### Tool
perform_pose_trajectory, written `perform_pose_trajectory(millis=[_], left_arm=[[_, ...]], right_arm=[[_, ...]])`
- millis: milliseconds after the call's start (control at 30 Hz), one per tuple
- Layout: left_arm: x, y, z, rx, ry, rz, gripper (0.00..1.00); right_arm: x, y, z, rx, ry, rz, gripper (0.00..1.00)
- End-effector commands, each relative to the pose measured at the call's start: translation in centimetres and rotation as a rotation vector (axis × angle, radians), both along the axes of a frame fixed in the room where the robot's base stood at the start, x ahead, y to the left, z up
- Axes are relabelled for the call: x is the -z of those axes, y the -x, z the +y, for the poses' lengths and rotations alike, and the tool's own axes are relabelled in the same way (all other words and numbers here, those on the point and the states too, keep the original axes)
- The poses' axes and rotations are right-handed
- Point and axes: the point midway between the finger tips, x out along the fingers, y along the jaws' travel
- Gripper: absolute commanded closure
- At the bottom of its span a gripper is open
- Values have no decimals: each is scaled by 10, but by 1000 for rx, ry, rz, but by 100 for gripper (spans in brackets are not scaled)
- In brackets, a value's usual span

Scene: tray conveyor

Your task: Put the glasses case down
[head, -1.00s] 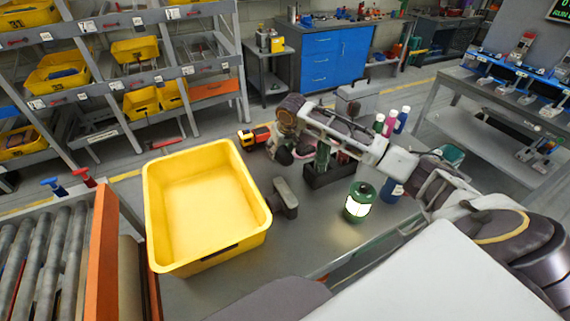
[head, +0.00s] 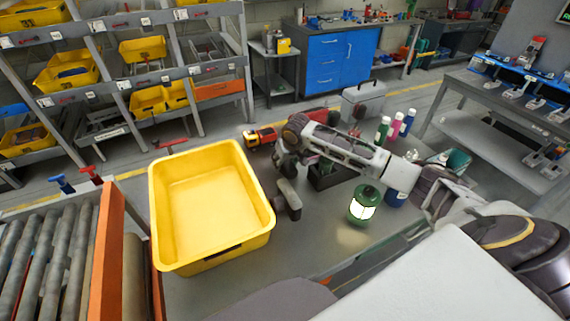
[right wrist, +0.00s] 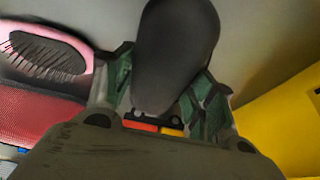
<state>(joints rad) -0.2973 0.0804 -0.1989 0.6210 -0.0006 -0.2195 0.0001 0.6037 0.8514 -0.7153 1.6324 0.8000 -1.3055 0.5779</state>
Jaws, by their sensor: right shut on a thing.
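The glasses case (head: 287,196) is a dark grey, rounded, elongated thing just right of the yellow bin in the head view. In the right wrist view the case (right wrist: 178,50) fills the upper middle and points up the picture. My right gripper (head: 284,171) reaches it from its far end. In the right wrist view the gripper (right wrist: 162,104) has a green-padded finger on each side of the case and is shut on it. The case is at or close to the grey table top (head: 315,245); I cannot tell whether it touches. My left gripper is not in view.
The empty yellow bin (head: 158,225) stands left of the case. A lit green lantern (head: 364,205) stands to the right, with bottles (head: 396,126) behind. A pink hairbrush (right wrist: 85,62) lies left of the gripper in the wrist view. Table between case and lantern is clear.

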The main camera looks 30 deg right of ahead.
Motion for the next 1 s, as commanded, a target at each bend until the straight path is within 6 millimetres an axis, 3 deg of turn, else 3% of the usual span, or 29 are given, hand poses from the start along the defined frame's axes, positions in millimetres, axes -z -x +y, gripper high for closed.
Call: perform_pose_trajectory(millis=[567,600,733,1000], left_arm=[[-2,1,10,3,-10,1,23],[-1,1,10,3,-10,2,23],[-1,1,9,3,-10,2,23],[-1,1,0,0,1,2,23]], right_arm=[[11,0,0,0,0,-1,70],[11,0,0,0,0,-1,40],[11,0,0,0,0,-1,23],[11,0,0,0,0,-1,23]])
